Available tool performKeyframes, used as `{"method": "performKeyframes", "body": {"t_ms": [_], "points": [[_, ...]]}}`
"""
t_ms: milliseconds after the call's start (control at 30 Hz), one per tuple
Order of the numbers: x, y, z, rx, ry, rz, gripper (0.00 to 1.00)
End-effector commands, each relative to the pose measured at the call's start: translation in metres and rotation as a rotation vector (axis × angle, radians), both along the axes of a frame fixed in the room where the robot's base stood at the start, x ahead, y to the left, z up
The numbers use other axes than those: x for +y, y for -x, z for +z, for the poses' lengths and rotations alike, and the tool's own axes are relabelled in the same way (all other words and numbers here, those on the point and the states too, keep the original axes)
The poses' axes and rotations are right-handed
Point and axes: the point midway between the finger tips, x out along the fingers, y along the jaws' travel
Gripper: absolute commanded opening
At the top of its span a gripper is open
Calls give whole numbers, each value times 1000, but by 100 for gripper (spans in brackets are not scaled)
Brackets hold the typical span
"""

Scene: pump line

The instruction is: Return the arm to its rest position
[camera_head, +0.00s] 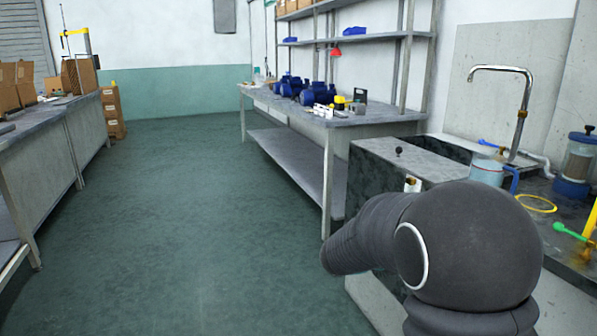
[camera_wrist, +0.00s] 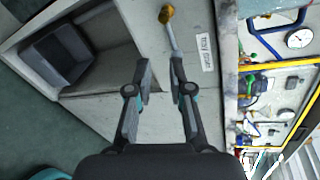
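My arm (camera_head: 465,245) shows as dark grey, rounded links at the lower right of the head view, in front of the sink counter. It bends to the left, and its far end hides part of the counter front. My gripper (camera_wrist: 162,78) shows only in the wrist view. Its two dark fingers are apart with a clear gap between them, and nothing is held. A lever with a brass knob (camera_wrist: 166,14) lies beyond the fingertips, apart from them.
A sink counter (camera_head: 420,160) with a faucet (camera_head: 500,70) and a blue-handled jug (camera_head: 487,171) stands right. A workbench (camera_head: 350,121) holds blue pumps. Left is another bench (camera_head: 40,130); the floor between is clear. The wrist view shows an open compartment (camera_wrist: 105,50) and a gauge (camera_wrist: 299,38).

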Motion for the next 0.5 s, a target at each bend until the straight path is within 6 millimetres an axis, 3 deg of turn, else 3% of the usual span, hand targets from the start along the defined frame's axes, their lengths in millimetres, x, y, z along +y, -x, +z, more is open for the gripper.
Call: {"method": "performKeyframes", "body": {"t_ms": [200,500], "points": [[6,33,-46,-355,-294,-239,20],[30,105,-78,-935,-660,-764,20]]}}
